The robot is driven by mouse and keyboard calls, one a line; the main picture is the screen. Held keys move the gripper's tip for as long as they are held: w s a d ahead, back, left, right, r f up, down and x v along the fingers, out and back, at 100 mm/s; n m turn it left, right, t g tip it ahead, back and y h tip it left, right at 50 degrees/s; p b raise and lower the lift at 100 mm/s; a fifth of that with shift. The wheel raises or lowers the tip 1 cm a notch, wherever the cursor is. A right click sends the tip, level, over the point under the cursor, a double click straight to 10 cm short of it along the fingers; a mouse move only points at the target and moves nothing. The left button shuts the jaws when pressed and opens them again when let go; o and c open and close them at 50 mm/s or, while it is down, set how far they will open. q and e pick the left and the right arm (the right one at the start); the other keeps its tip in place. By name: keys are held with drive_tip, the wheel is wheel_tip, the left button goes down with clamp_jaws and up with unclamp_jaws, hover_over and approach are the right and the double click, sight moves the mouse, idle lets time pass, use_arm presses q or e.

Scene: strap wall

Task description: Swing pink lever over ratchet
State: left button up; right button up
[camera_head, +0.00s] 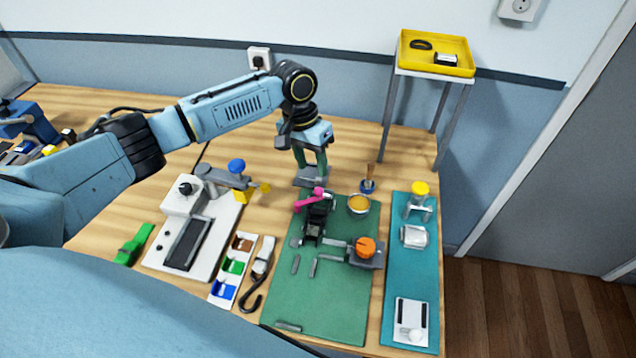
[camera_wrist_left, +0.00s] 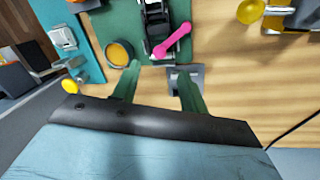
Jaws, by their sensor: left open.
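The pink lever (camera_head: 310,199) sits at the far end of the dark ratchet (camera_head: 316,217) on the green mat (camera_head: 290,294). In the left wrist view the pink lever (camera_wrist_left: 173,40) slants beside the ratchet's dark body (camera_wrist_left: 156,22). My left gripper (camera_head: 311,170) hangs just beyond the lever, at the back of the mat. Its two green fingers are apart in the left wrist view (camera_wrist_left: 158,82), with nothing between them. The lever lies ahead of the fingertips, and I see no contact. My right gripper is not in view.
A bowl of orange stuff (camera_head: 358,204) stands right of the ratchet. An orange knob (camera_head: 365,247) sits on a grey block near it. A teal mat (camera_head: 400,275) lies at the right. A white device (camera_head: 190,235) with a blue-knobbed arm stands left.

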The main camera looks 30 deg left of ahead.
sight(318, 188)
use_arm(q)
drive_tip(key=f, duration=0.3)
drive_tip(key=d+f, duration=0.1)
drive_tip(key=f, duration=0.2)
drive_tip(key=shift+d+f, duration=0.15)
drive_tip(key=shift+f, duration=0.4)
drive_tip(key=shift+d+f, duration=0.1)
drive_tip(key=shift+f, duration=0.2)
drive_tip(key=shift+c, duration=0.4)
clamp_jaws()
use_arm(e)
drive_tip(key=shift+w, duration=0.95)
